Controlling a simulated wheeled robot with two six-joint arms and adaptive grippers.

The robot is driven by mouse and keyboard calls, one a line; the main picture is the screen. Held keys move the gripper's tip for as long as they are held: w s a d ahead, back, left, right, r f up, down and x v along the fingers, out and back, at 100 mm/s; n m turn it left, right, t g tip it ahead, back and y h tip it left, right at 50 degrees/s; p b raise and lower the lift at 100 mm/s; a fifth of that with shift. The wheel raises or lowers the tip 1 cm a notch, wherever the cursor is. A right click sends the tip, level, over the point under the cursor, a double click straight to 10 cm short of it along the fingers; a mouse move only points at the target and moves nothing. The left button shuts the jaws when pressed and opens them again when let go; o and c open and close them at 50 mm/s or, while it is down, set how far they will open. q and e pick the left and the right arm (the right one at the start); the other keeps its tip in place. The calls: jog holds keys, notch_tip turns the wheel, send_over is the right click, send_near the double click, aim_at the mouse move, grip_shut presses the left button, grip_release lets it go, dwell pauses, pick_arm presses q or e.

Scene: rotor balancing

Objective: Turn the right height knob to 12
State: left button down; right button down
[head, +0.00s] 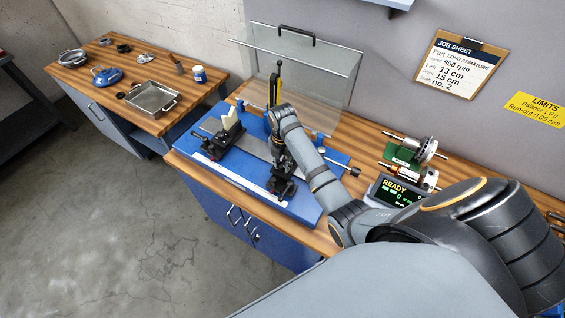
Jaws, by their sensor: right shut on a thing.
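The blue balancing machine (305,207) stands on the wooden bench. Its left support (211,146) is black, with a cream block (230,122) by it. The right support (281,187) is dark and stands nearer the machine's front right. My right arm reaches over from the right, and my right gripper (279,158) points down at this support. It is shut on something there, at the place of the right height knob. The knob and its reading are hidden by the gripper or too small to make out. My left gripper is out of view.
A clear guard (305,88) stands behind the machine. Rotors on a green stand (405,157) and a display reading READY (397,191) are to the right. The job sheet (459,65) reads Left 13 cm, Right 15 cm. A side bench holds a metal tray (152,98).

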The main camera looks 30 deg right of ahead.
aim_at(282, 165)
jog(key=shift+w+m, duration=0.1)
jog(key=shift+m, duration=2.5)
jog(key=c, duration=1.1)
grip_release()
jog(key=shift+o, duration=0.2)
notch_tip(282, 165, up, 8)
jog(key=shift+f, duration=0.2)
